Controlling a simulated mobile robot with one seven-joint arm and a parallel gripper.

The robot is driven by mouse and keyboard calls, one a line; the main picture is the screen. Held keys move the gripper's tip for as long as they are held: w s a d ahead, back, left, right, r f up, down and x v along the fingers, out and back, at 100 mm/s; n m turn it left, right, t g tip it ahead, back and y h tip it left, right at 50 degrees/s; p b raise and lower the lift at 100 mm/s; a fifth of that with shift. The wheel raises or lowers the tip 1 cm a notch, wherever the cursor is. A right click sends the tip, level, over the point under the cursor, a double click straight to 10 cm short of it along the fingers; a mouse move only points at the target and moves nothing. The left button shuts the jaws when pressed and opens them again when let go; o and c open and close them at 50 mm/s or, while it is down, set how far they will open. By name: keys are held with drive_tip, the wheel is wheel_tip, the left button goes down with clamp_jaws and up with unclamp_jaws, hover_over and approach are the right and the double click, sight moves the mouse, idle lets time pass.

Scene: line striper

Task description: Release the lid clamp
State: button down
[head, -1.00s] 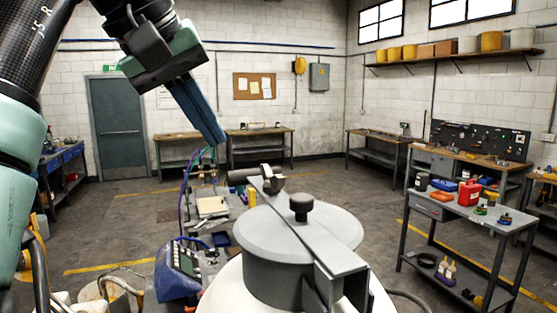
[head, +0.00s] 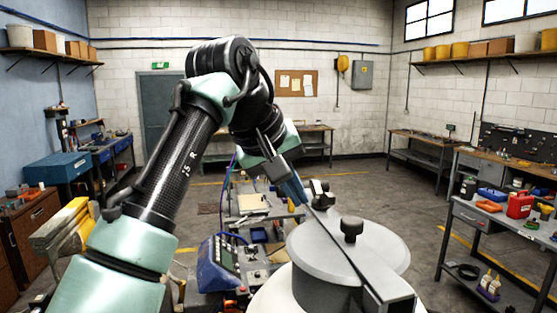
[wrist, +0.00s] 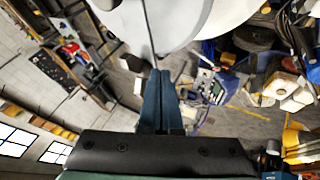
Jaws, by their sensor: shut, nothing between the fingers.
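The round grey lid (head: 310,262) sits on the tank, with a flat clamp bar (head: 345,248) across it and a black knob (head: 351,229) on top. The lid clamp (head: 319,190) is a small dark fitting at the bar's far end. My gripper (head: 301,201) has its blue fingers together and empty, pointing down beside that end. It overlaps the clamp's left side in the head view, so contact cannot be told. In the wrist view the shut fingers (wrist: 160,76) lie close to the lid's edge (wrist: 190,28), with small clamp parts (wrist: 136,62) beside them.
A blue control box (head: 222,262) stands left of the tank. Workbenches line the far wall. The floor between (head: 375,195) is open.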

sight(320, 208)
drive_tip(key=shift+w+d+r+p, duration=0.1)
drive_tip(key=shift+d+p, duration=0.2)
drive_tip(key=shift+d, duration=0.3)
drive_tip(key=shift+w+d+r+p, duration=0.1)
drive_tip(key=shift+d+p, duration=0.15)
drive_tip(key=shift+d, duration=0.35)
drive_tip(key=shift+f, duration=0.1)
drive_tip(key=shift+w, duration=0.15)
drive_tip(key=shift+d+n+y+b, duration=0.15)
drive_tip(key=shift+n+y+b, duration=0.35)
drive_tip(key=shift+n, duration=0.2)
drive_tip(key=shift+s+d+n+t+y+b, duration=0.25)
drive_tip(key=shift+n+t+y+b, duration=0.2)
drive_tip(key=shift+n, duration=0.35)
